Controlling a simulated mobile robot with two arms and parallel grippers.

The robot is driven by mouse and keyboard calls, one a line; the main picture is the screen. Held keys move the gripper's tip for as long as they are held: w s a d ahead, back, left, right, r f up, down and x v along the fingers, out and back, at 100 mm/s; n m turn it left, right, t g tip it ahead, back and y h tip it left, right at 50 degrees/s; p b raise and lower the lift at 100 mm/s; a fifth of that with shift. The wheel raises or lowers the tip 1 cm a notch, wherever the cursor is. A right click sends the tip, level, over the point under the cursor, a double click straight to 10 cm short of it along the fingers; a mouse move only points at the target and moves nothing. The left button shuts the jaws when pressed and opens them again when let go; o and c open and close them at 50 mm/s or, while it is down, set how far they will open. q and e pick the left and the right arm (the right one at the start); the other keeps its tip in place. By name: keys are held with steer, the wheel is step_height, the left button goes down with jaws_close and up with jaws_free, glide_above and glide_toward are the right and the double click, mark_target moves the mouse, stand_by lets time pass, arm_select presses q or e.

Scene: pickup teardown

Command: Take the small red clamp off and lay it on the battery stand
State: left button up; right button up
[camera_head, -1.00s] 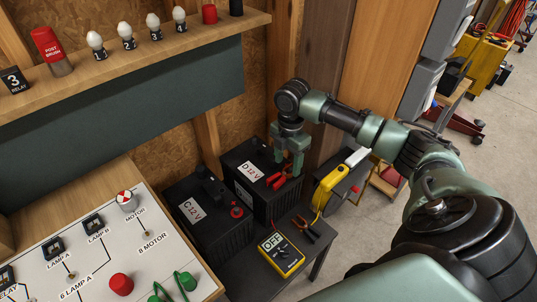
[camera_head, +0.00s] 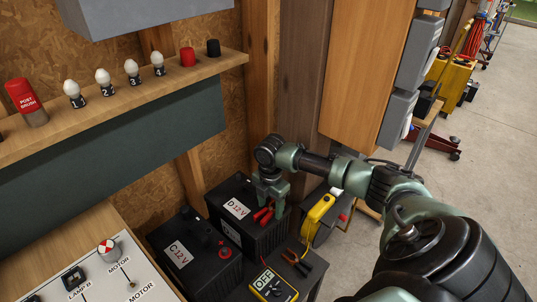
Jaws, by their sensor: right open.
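The small red clamp (camera_head: 262,215) sits on top of the black battery marked D 12V (camera_head: 238,235), with its red handles spread toward the viewer. My right gripper (camera_head: 273,203) is open, its fingers pointing down at the clamp by the battery's right end. Whether the fingers touch the clamp I cannot tell. My left gripper is not in view.
The battery C 12V (camera_head: 190,262) with a red terminal stands left of D. A yellow meter reading OFF (camera_head: 268,287) and a black-jawed tool with orange handles (camera_head: 297,262) lie on the stand. A yellow device (camera_head: 318,213) is at the right. A shelf (camera_head: 120,92) runs above.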

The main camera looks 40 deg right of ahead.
jaws_close()
steer(key=shift+r, duration=0.15)
